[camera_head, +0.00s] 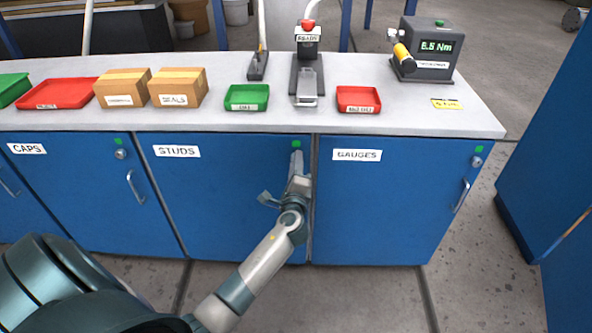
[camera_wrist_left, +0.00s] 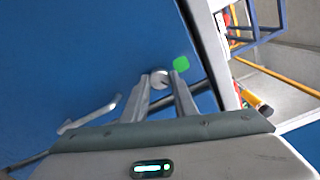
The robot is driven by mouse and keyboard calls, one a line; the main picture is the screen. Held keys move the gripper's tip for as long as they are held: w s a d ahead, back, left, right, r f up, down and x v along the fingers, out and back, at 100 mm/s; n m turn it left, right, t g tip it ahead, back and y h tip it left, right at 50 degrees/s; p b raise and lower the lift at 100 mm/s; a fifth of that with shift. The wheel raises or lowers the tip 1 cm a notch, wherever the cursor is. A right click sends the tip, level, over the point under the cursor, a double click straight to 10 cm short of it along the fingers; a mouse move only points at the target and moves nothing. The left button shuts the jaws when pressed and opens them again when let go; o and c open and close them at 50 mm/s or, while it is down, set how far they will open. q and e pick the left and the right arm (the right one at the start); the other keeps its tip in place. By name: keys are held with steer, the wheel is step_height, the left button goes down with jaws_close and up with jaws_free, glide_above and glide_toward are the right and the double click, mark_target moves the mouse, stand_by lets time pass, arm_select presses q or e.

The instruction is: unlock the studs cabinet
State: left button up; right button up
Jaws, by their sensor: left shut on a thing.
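The blue studs cabinet (camera_head: 215,205) has a white STUDS label (camera_head: 177,151) at its upper left. A green marker (camera_head: 296,144) sits at its upper right corner and also shows in the left wrist view (camera_wrist_left: 181,64). My left gripper (camera_head: 297,158) is at the door just below the marker. In the left wrist view, my left gripper (camera_wrist_left: 161,84) is shut on the round grey lock (camera_wrist_left: 159,77), with one finger on each side. The fingers partly hide the lock, so its turn is unclear. A bar handle (camera_wrist_left: 91,114) lies to its left there. My right gripper is not in view.
The caps cabinet (camera_head: 75,190) and gauges cabinet (camera_head: 375,215) flank the studs door, with handles sticking out. The worktop (camera_head: 215,118) above carries trays, boxes (camera_head: 180,87) and a torque tester (camera_head: 426,52). A blue cabinet stands at right, across open floor.

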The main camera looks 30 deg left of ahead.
arm_select(q)
steer(key=shift+n+b, duration=2.65)
steer(key=shift+n, duration=3.25)
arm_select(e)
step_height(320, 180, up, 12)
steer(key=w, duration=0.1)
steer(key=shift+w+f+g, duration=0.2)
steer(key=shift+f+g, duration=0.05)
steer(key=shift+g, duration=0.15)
arm_select(q)
steer(key=o, duration=1)
steer(key=shift+o, duration=0.2)
